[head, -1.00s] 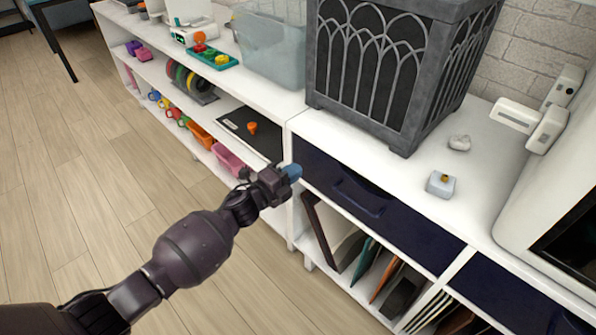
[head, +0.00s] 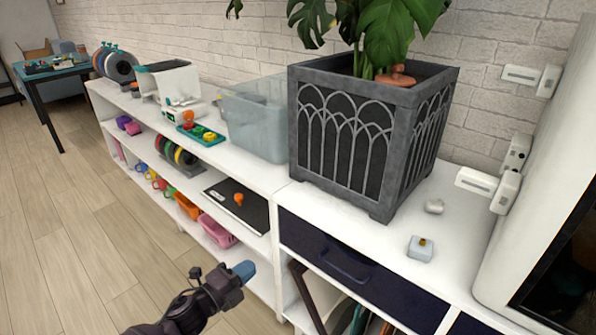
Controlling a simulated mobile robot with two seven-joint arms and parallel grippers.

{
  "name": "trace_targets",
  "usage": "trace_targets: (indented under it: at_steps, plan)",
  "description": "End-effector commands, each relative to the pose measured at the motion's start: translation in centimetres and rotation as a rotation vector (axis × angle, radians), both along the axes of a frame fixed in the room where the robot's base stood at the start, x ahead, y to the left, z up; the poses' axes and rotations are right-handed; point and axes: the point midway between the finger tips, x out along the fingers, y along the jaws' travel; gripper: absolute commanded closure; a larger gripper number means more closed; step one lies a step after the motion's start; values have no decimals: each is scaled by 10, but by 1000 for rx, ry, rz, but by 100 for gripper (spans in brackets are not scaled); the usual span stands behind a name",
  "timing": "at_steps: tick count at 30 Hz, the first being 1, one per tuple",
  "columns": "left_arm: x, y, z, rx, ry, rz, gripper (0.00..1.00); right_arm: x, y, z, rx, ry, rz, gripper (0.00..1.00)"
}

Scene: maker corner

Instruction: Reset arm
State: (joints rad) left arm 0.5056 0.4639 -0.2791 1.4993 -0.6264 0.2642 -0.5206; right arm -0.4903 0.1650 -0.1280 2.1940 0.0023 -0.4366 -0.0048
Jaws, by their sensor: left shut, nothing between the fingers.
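My left arm comes in from the bottom edge. My right gripper does not show.
A large grey planter (head: 340,140) with a leafy plant stands on the shelf top. A translucent bin (head: 256,125) is left of it. A small white block (head: 420,248) lies to the right. Open wooden floor (head: 80,240) lies at the left.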

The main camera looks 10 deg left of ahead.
Motion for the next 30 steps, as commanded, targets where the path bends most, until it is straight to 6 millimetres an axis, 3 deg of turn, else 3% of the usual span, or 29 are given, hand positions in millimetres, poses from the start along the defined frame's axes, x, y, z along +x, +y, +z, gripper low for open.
trace_targets:
  at_steps: [4, 8, 20, 30]
  plan:
    - [-13, 4, 3, -48, 36, 33, 100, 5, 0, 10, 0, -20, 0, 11]
    - [-42, 13, 9, -162, 120, 109, 100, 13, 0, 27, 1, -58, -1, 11]
    - [-167, 52, 12, -614, 469, 426, 100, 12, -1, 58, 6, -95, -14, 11]
    - [-286, 77, 20, -998, 746, 715, 100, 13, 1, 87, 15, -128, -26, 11]
